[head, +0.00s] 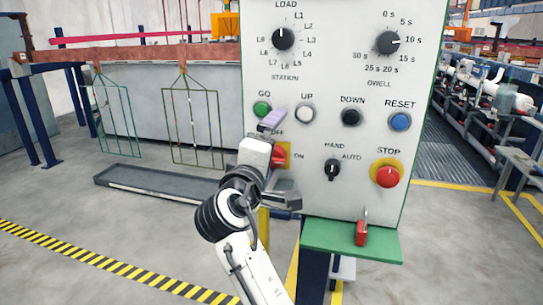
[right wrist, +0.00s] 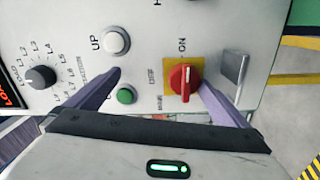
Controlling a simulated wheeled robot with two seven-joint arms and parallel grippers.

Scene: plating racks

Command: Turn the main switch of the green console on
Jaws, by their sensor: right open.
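The console panel (head: 340,120) is pale grey with green edges. Its main switch is a red knob on a yellow plate, marked OFF and ON, partly hidden behind my right gripper in the head view (head: 279,156). The knob shows whole in the right wrist view (right wrist: 184,80). Its raised bar runs up and down there, in line with the ON label; I cannot tell which end is the pointer. My right gripper (right wrist: 160,80) is open, its purple fingers near the panel. One finger is close beside the knob; I cannot tell whether they touch. My left gripper is not in view.
The green GO button (right wrist: 125,96) and white UP button (right wrist: 116,40) are near the other finger. A grey block (right wrist: 234,70) projects beside the switch. A red padlock (head: 361,232) hangs low on the panel. The red STOP button (head: 387,176) is at right.

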